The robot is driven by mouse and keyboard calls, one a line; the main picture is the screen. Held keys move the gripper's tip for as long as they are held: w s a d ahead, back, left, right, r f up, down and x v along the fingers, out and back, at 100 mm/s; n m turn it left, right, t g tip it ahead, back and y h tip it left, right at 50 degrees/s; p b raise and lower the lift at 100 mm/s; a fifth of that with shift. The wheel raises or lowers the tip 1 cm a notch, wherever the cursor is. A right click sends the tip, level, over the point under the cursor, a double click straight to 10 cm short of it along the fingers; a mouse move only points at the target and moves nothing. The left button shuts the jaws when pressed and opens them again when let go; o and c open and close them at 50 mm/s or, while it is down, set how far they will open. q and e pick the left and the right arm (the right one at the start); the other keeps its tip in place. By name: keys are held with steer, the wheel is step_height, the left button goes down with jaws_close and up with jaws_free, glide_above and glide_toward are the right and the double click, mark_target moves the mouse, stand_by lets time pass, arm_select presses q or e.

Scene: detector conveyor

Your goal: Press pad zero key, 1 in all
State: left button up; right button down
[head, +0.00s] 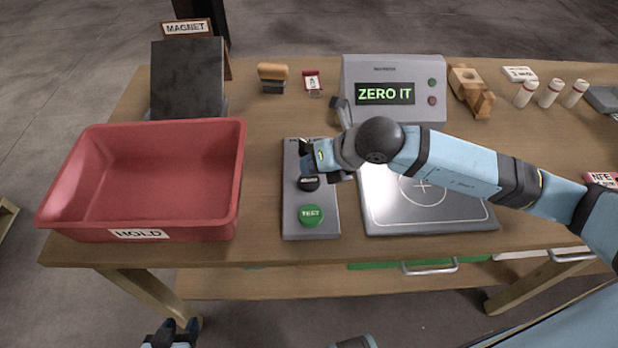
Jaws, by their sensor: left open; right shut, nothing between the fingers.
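A grey key pad (290,219) lies on the table, right of the red bin. It bears a green key (311,215) marked TEST and a black key (309,184) above it, whose label I cannot read. My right gripper (307,165) is shut and empty over the upper part of the pad, just above the black key. It hides part of the pad; I cannot tell whether it touches a key. The detector console (392,76) behind shows ZERO IT in green letters. My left gripper (181,325) is open and empty, low in front of the table.
A red bin (240,180) marked HOLD stands on the left. A silver plate (470,212) lies right of the pad, under my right arm. A dark block (187,80) by the MAGNET sign, wooden pieces (472,90) and white cylinders (549,93) stand at the back.

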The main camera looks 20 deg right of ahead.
steer(key=shift+f, duration=0.1)
steer(key=shift+f+b, duration=0.3)
steer(key=shift+b, duration=0.2)
steer(key=shift+f, duration=0.25)
stand_by(0.5)
steer(key=shift+f+b, duration=0.2)
steer(key=shift+b, duration=0.2)
steer(key=shift+r+p, duration=0.45)
steer(key=shift+r, duration=0.4)
